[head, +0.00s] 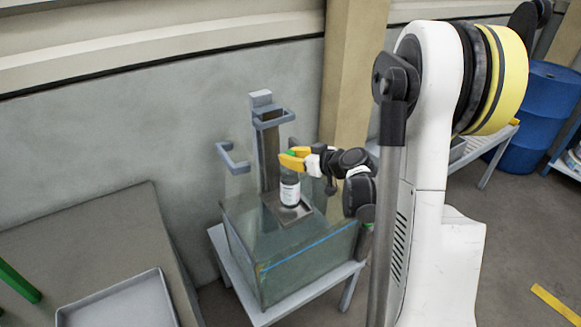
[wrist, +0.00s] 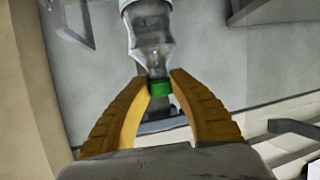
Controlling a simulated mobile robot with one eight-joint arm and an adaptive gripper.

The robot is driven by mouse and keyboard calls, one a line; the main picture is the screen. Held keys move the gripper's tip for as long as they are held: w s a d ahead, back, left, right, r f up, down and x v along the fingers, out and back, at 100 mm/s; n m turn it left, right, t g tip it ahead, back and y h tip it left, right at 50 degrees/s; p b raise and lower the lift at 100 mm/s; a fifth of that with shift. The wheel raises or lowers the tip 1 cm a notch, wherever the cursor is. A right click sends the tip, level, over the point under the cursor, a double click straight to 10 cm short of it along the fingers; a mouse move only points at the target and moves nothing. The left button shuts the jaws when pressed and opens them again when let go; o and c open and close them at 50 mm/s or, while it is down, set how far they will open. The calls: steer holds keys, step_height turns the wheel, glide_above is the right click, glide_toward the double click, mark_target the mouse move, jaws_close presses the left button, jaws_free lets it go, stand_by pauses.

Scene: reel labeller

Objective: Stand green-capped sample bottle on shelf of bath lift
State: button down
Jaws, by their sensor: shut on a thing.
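The sample bottle (head: 290,192) is clear with a white label and hangs upright below my gripper (head: 291,158). My gripper's yellow fingers are shut on its green cap, which also shows between the fingertips in the wrist view (wrist: 160,88). The bottle's base is over the small grey shelf (head: 304,211) of the bath lift (head: 269,150). I cannot tell whether the base touches the shelf or is slightly above it. The wrist view shows the bottle's body (wrist: 152,40) running away from the fingers; its far end is cut off.
A glass water bath (head: 300,265) on a light stand surrounds the lift's lower part. The lift's post and top bracket (head: 273,117) rise just behind the bottle. A grey hook-like bracket (head: 232,160) stands out at left. A table with a grey tray (head: 118,303) is at front left.

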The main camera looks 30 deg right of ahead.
step_height(320, 180, down, 3)
steer(key=shift+f+b, duration=0.2)
steer(key=shift+b, duration=0.4)
steer(key=shift+r, duration=0.15)
steer(key=c, duration=1.6)
jaws_free()
steer(key=shift+f, duration=0.25)
steer(key=o, duration=0.3)
steer(key=shift+o, duration=0.2)
steer(key=shift+r, duration=0.1)
steer(key=shift+r, duration=0.15)
steer(key=p+v, duration=0.2)
steer(key=v, duration=1)
steer(key=shift+p, duration=0.4)
